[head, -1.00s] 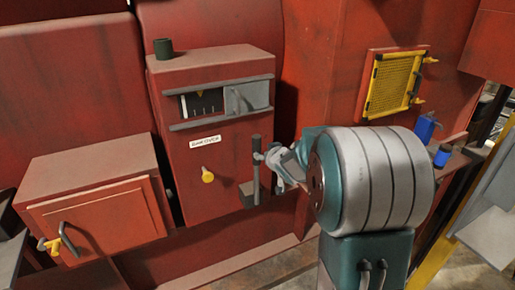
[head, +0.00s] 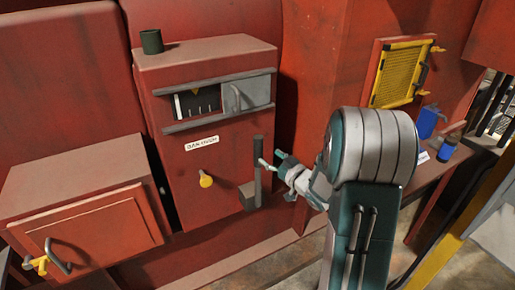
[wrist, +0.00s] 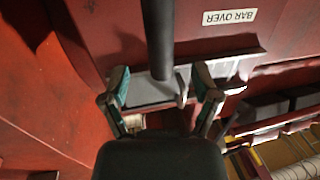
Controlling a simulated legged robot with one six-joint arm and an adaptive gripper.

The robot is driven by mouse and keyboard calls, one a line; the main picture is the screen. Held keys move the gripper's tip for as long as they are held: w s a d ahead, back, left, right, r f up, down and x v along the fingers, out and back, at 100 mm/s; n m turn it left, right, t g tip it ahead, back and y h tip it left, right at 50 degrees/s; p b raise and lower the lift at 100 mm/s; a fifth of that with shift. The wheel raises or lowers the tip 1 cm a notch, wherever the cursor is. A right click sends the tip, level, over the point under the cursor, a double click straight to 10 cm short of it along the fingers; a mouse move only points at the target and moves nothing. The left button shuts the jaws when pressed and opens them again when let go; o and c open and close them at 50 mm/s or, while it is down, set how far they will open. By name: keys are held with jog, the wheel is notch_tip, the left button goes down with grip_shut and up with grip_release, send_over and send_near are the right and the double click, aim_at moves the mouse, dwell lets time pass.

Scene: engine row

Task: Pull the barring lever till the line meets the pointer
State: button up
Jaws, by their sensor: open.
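The barring lever (head: 257,168) is a dark upright bar at the lower right of the red barring box (head: 222,155). The box's dark window (head: 198,103) shows a yellow pointer (head: 196,91) at its top and several white marks below; I cannot tell which is the line. My gripper (head: 272,162) is open just right of the lever in the head view. In the wrist view, the lever (wrist: 158,40) hangs from the top, with its lower end between the two spread fingers of my gripper (wrist: 161,82). I see no clear contact.
A yellow knob (head: 206,180) sits left of the lever, and a grey cover (head: 247,94) is beside the window. A red cabinet (head: 85,205) stands at left. A yellow mesh panel (head: 402,72) and blue containers (head: 428,121) are at right.

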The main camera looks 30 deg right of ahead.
aim_at(262, 151)
jog(key=x, duration=0.6)
jog(key=shift+w, duration=0.1)
grip_shut()
